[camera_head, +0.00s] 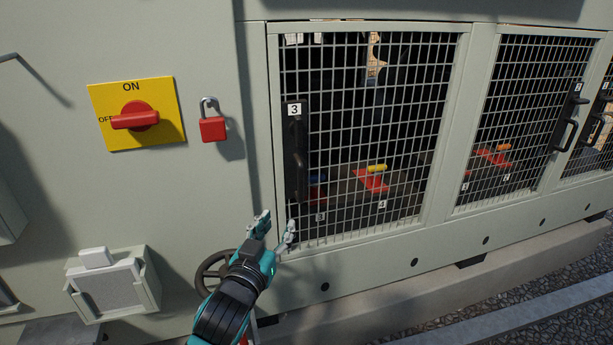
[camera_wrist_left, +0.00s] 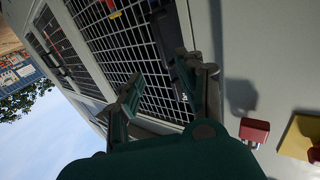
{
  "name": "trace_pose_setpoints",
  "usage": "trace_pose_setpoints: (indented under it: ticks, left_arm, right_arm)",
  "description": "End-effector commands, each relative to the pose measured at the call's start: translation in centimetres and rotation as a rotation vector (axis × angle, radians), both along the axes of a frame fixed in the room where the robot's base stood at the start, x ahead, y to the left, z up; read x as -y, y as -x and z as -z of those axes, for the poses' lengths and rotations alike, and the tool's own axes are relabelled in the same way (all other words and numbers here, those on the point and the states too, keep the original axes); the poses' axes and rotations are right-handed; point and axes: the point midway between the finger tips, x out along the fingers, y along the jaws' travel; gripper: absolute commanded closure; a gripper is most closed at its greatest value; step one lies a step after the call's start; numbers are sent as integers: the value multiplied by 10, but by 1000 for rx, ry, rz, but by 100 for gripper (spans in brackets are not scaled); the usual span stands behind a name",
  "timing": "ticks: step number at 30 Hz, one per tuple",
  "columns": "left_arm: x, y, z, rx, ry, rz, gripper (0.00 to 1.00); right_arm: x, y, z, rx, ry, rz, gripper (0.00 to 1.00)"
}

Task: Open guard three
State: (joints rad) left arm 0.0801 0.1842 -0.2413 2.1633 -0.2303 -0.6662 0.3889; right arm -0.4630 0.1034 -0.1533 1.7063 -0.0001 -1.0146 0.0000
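Guard three is a mesh door (camera_head: 456,120) in a pale grey frame, and it looks shut. Its black upright handle (camera_head: 297,165), with a white label "3" (camera_head: 294,109) above it, is on the door's left side. The handle also shows in the left wrist view (camera_wrist_left: 172,48), lying beyond the gap between the fingers. My left gripper (camera_head: 277,226) is open and empty, below the handle near the door's lower left corner. It appears apart from the handle. The fingers also show spread in the left wrist view (camera_wrist_left: 167,88). My right gripper is not in view.
A red switch (camera_head: 134,116) on a yellow plate and a red padlock (camera_head: 213,127) are on the panel left of the door. A handwheel (camera_head: 212,270) is close to my left wrist. Another mesh guard (camera_head: 520,120) with a black handle (camera_head: 570,116) is to the right.

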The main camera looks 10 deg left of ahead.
Motion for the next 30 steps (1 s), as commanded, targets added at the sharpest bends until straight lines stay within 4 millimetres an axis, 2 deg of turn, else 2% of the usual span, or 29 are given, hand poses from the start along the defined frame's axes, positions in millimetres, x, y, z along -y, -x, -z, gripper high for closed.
trace_pose_setpoints:
  ticks: [5,21,25,30]
  left_arm:
    - [2,-24,0,1,-2,-1,62]
    - [12,-137,2,-2,-1,0,62]
    - [14,-156,2,-2,-1,0,62]
    - [14,-168,2,-3,0,-1,62]
  right_arm:
    - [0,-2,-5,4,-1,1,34]
    - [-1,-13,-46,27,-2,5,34]
    - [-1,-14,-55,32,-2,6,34]
    - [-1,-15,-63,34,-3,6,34]
